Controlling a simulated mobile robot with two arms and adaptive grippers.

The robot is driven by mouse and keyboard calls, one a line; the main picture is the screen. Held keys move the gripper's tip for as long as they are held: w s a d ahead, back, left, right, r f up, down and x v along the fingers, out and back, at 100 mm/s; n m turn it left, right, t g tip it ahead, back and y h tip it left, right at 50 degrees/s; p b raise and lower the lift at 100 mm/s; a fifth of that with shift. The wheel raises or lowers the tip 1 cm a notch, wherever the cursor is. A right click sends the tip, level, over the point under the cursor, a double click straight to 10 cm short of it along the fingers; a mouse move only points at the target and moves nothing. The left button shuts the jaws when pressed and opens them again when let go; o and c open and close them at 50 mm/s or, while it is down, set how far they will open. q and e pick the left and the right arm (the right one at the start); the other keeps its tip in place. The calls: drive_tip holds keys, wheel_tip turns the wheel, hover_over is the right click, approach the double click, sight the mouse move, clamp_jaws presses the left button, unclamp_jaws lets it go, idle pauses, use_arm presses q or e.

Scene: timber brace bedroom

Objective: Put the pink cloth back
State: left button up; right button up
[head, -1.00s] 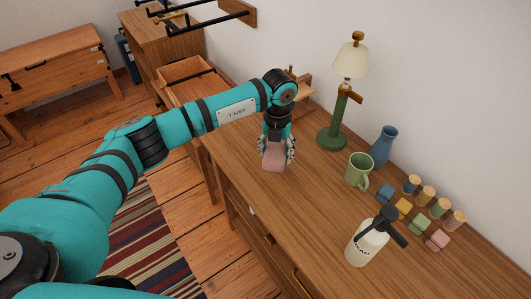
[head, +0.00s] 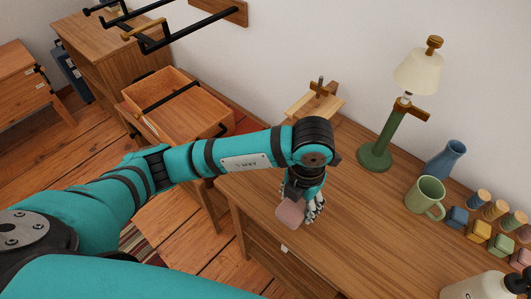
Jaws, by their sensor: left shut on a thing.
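The pink cloth (head: 291,213) is a small folded pale-pink piece in the head view, above the front-left part of the wooden desk (head: 350,230). My left gripper (head: 303,207) points down, shut on the cloth. Its fingers show at the right of the cloth and part of its grip is hidden behind the wrist. I cannot tell whether the cloth touches the desk top. My right gripper is not in view.
A green lamp (head: 375,157), green mug (head: 426,197), blue vase (head: 445,160), several small blocks and a white bottle (head: 486,288) stand to the right. A wooden stand (head: 315,100) is behind my arm. An open wooden box (head: 160,90) lies left, below a black wall rack (head: 180,30).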

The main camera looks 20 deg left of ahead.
use_arm(q)
drive_tip(key=shift+a, duration=0.15)
drive_tip(key=w+a, duration=0.1)
drive_tip(key=w, duration=0.1)
drive_tip(key=w+a+p, duration=0.1)
drive_tip(key=w+a, duration=0.2)
drive_tip(key=w, duration=0.1)
drive_tip(key=shift+a+f, duration=0.2)
drive_tip(key=w+a, duration=0.1)
drive_tip(key=w+a+p, duration=0.1)
drive_tip(key=w, duration=0.1)
drive_tip(key=w+a, duration=0.2)
drive_tip(key=shift+w+f, duration=0.15)
drive_tip(key=shift+f, duration=0.25)
drive_tip(key=shift+w+a, duration=0.2)
drive_tip(key=f, duration=0.1)
drive_tip(key=f+p, duration=0.1)
drive_tip(key=shift+w+a+f, duration=0.25)
drive_tip(key=shift+f, duration=0.7)
drive_tip(key=o, duration=1.1)
drive_tip(key=shift+o, duration=0.2)
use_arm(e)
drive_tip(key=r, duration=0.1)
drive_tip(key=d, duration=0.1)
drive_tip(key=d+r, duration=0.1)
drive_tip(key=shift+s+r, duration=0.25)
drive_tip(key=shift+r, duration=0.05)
